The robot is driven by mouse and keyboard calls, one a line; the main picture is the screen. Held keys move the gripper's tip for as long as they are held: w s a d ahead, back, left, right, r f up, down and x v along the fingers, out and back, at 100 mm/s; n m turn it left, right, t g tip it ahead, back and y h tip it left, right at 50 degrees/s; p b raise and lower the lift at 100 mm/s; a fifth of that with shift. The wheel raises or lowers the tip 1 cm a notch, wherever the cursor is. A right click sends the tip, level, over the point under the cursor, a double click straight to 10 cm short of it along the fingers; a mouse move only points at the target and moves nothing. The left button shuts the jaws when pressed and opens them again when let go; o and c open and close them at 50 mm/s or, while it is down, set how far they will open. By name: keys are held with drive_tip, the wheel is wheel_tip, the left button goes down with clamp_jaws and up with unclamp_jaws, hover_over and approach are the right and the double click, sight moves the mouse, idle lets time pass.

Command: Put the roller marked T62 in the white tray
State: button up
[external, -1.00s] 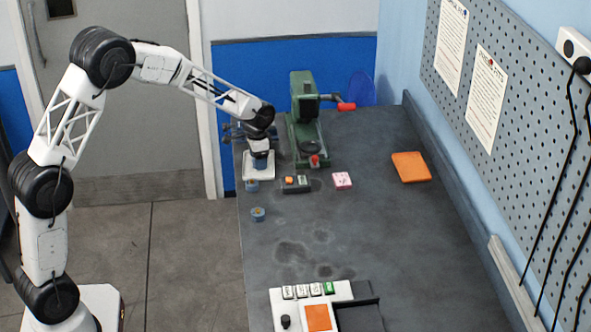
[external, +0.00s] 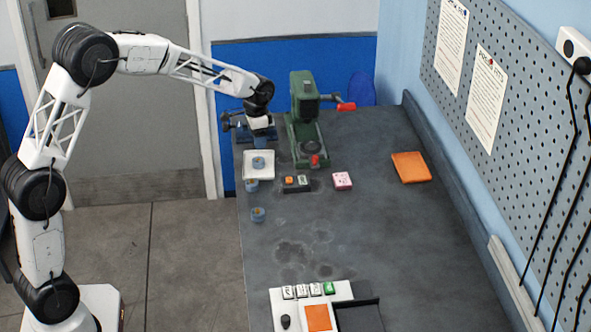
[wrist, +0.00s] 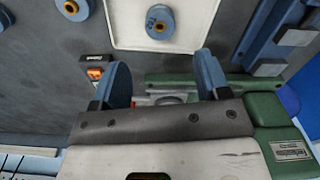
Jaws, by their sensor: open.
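The white tray (external: 249,173) lies at the far left of the bench, and it also shows in the wrist view (wrist: 127,30). A blue roller with an orange centre (external: 259,162) sits inside it, also seen in the wrist view (wrist: 160,21). Two similar blue rollers stand on the bench outside the tray, one close to its near edge (external: 251,186) and one nearer the camera (external: 258,214). No roller marking is legible, so I cannot tell which is T62. My gripper (wrist: 164,80) is open and empty, raised above the far side of the tray.
A green machine with a red-ended handle (external: 304,115) stands right of the tray. A small box with buttons (external: 297,184), a pink block (external: 342,181) and an orange pad (external: 411,167) lie to the right. The middle of the bench is clear.

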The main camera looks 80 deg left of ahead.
drive_tip(key=shift+r, duration=1.8)
drive_tip(key=s+d+r, duration=0.4)
drive_tip(key=d, duration=0.7)
drive_tip(key=s+d+r+m+t, duration=0.1)
drive_tip(key=s+d+r, duration=0.25)
drive_tip(key=d, duration=0.75)
drive_tip(key=s+d+r, duration=0.3)
drive_tip(key=d+r, duration=0.2)
drive_tip(key=d, duration=0.6)
drive_tip(key=s+d+f, duration=0.1)
drive_tip(key=s+d, duration=0.8)
drive_tip(key=s, duration=0.3)
drive_tip(key=s+d+f+m+t, duration=0.1)
drive_tip(key=s+d, duration=0.9)
drive_tip(key=s, duration=0.2)
drive_tip(key=shift+d+f+t, duration=0.3)
drive_tip(key=shift+f, duration=0.1)
